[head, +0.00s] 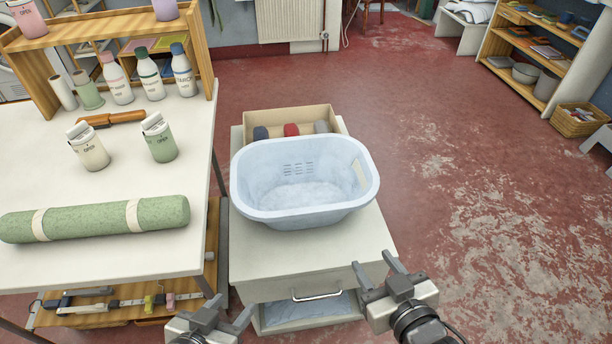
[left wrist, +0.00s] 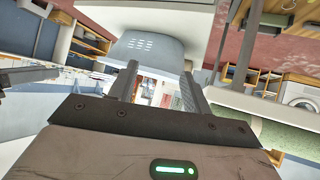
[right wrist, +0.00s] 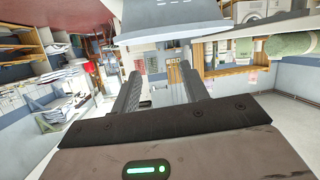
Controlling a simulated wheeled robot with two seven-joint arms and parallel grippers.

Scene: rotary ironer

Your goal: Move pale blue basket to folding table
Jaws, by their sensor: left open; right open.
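The pale blue basket (head: 306,205) stands upright on a low white drawer cabinet (head: 340,240). It looks empty. It also shows ahead of the fingers in the left wrist view (left wrist: 150,48), and partly at the top of the right wrist view (right wrist: 168,16). A white-topped table (head: 105,185) stands to its left; I cannot tell if it is the folding table. My left gripper (head: 232,308) is open and empty, in front of the cabinet's left side. My right gripper (head: 373,268) is open and empty, near the cabinet's front right corner. Neither touches the basket.
A green roll (head: 95,218), two jars and several bottles occupy the table, with a wooden shelf (head: 110,35) behind. An open box (head: 290,122) with rolled items sits behind the basket. Red floor (head: 460,200) is clear to the right, up to a wooden shelf unit (head: 550,60).

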